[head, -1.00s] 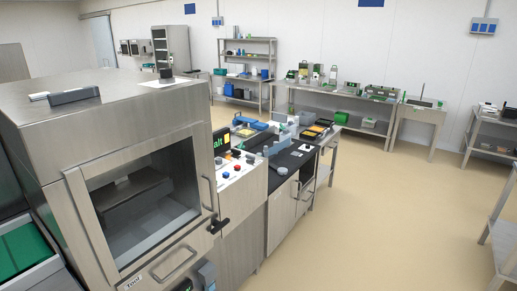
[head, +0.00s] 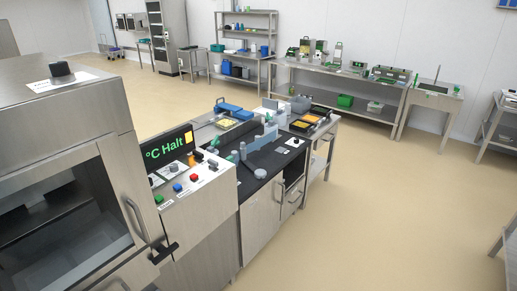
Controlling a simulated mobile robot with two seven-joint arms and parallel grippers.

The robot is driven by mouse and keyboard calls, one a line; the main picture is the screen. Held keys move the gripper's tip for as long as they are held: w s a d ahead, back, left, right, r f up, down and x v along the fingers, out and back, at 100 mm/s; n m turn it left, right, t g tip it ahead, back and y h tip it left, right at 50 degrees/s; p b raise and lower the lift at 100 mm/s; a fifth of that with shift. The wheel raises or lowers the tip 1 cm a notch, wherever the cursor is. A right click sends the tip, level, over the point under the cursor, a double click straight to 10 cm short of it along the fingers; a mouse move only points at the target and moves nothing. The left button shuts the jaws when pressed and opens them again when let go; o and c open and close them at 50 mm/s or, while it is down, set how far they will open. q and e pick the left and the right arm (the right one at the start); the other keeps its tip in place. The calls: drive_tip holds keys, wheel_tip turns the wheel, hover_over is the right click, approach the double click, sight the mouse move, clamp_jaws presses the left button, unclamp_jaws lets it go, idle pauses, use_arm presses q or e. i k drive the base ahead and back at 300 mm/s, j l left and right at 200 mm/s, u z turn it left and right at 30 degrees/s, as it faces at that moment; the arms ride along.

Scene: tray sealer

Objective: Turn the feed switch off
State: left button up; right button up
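A control panel (head: 200,199) sits right of the steel machine, in the left half of the head view. Its dark display (head: 170,151) shows "°C Halt" in green letters. Neither gripper is in view.
The steel machine (head: 60,120) with a windowed door and handle stands at the near left. A black-topped counter (head: 262,183) with trays and small items lies beyond the panel. A steel shelf (head: 245,45) and benches line the back wall. The floor (head: 370,220) at right is clear.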

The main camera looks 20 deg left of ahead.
sight(212, 163)
drive_tip(key=i+l, duration=0.1)
drive_tip(key=i, duration=0.75)
drive_tip(key=i+l, duration=0.1)
drive_tip(key=i, duration=0.7)
drive_tip(key=i+l+u, duration=0.1)
drive_tip(key=i+u, duration=0.2)
drive_tip(key=u, duration=0.15)
drive_tip(key=i+l+u, duration=0.15)
drive_tip(key=i+u, duration=0.25)
drive_tip(key=i+l+u, duration=0.2)
drive_tip(key=u, duration=0.25)
drive_tip(key=i+l+u, duration=0.15)
drive_tip(key=u, duration=0.35)
drive_tip(key=i+l+u, duration=0.1)
drive_tip(key=u, duration=0.4)
drive_tip(key=l+u, duration=0.35)
drive_tip(key=u, duration=0.15)
drive_tip(key=i+l+u, duration=0.1)
drive_tip(key=u, duration=0.35)
drive_tip(key=l+u, duration=0.65)
drive_tip(key=u, duration=0.2)
drive_tip(key=i, duration=0.05)
